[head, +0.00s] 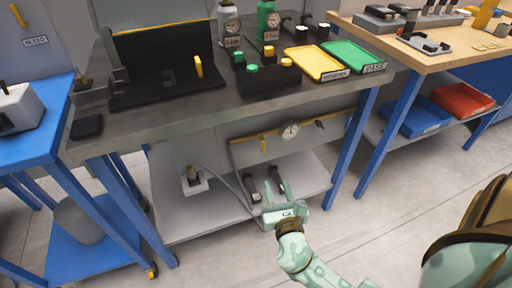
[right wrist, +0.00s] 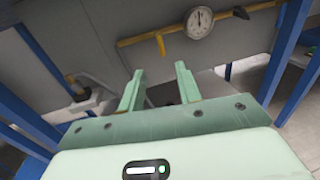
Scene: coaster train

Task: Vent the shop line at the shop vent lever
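A yellow pipe (head: 240,138) runs along the grey panel under the middle bench, with a round white-faced gauge (head: 290,131) on it. A yellow lever (head: 263,144) hangs down from the pipe left of the gauge; it also shows in the right wrist view (right wrist: 160,45). A dark handle (head: 319,123) is on the pipe right of the gauge, also in the right wrist view (right wrist: 240,12). I cannot tell which is the shop vent lever. My right gripper (head: 275,187) is open and empty, below and in front of the pipe, apart from both. My left gripper is not in view.
The lower shelf (head: 200,222) holds a brass fitting on a white block (head: 193,181) with a hose, and dark items near my right gripper. The bench top (head: 150,122) overhangs the panel. Blue legs (head: 352,150) stand at the sides. Open floor lies in front.

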